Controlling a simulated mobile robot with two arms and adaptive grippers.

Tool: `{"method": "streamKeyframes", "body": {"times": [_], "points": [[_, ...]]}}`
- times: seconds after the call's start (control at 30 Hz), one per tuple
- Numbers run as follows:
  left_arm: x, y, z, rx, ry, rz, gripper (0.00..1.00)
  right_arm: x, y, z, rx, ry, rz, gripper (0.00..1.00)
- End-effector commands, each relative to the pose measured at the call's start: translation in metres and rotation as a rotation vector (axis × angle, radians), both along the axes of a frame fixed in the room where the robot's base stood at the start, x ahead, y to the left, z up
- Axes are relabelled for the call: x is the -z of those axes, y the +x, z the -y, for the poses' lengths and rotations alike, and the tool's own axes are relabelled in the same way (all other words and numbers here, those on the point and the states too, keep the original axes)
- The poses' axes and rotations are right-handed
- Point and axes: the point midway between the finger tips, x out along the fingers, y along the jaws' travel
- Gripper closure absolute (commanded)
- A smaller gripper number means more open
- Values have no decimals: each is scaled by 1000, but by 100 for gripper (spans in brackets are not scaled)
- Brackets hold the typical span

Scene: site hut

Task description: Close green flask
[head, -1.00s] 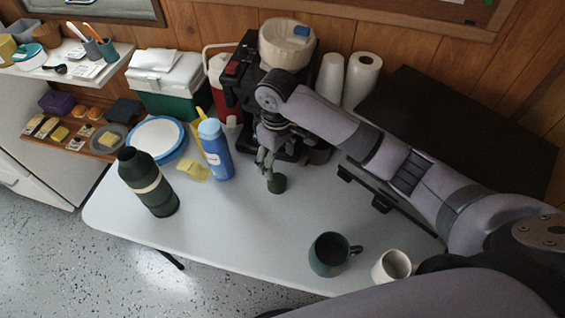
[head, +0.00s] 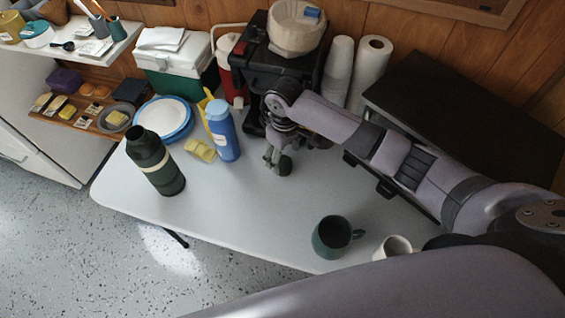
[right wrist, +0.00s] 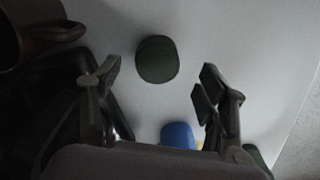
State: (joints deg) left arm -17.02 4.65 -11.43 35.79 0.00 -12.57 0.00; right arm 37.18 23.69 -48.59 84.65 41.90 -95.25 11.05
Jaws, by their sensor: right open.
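The green flask (head: 155,162) stands upright on the left part of the white table (head: 240,215), with a pale band and a dark open top. A dark green cap (head: 284,166) lies on the table near the middle, apart from the flask. It also shows in the right wrist view (right wrist: 157,60), ahead of the fingers. My right gripper (head: 275,160) is open and empty, just above and beside the cap, and partly overlaps it in the head view. In the right wrist view its two fingers (right wrist: 158,82) are spread wide. My left gripper is not in view.
A blue bottle (head: 222,135) and yellow sponge-like pieces (head: 201,150) stand between flask and cap. A dark green mug (head: 330,240) and white cup (head: 392,247) are near the front right edge. The black coffee machine (head: 285,80) stands behind the gripper. The table's front middle is clear.

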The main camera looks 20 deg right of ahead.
Motion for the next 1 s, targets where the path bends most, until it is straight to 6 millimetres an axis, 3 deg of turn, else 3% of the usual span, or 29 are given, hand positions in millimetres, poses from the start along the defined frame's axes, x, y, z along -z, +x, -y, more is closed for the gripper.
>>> {"method": "streamKeyframes", "body": {"times": [0.3, 0.7, 1.0], "points": [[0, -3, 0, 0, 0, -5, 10, 3, 1, -1, -1, 0, 0, 32], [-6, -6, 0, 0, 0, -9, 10, 50, 8, -3, -2, 0, 0, 32], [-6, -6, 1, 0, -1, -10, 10, 52, 8, -3, -2, 0, 1, 32]]}}
